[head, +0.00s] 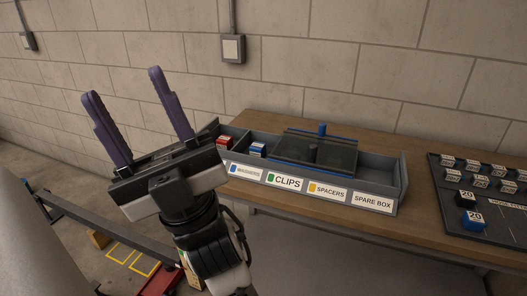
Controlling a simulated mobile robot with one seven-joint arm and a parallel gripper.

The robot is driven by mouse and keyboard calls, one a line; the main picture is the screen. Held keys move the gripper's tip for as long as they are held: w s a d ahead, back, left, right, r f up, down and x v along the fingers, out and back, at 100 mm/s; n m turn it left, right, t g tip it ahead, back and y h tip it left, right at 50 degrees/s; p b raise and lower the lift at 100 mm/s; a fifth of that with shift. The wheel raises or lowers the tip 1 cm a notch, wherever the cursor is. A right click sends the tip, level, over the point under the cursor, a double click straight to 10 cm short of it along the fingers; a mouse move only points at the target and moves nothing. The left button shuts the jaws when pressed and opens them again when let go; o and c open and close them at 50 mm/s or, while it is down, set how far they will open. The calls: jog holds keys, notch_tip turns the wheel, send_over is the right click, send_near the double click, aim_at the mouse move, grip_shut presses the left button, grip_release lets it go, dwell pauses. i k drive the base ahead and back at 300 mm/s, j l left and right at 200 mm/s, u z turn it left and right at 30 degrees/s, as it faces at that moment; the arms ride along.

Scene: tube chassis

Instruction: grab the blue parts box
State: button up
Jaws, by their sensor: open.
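My gripper (121,83) is at the left, its two purple fingers pointing up and spread wide apart with nothing between them. It is left of the grey divided tray (402,172) on the wooden table, and its body hides part of the tray's left end. A small box with a blue top and white side (257,149) sits in the tray, behind the washers and clips labels. A wider dark box-like thing with blue edges and a blue knob (322,130) lies across the tray's middle. I cannot tell which of these is the blue parts box.
A red box (224,142) sits in the tray's left part. A dark board (497,200) at the right of the wooden table (300,123) holds several small numbered blocks, one with blue (470,220). A brick wall stands behind. A red cart (160,280) is on the floor.

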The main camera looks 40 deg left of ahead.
aim_at(258, 149)
jog(key=i+j+u, duration=0.4)
jog(key=i, duration=0.35)
jog(key=i+j+u, duration=0.2)
jog(key=i, duration=0.15)
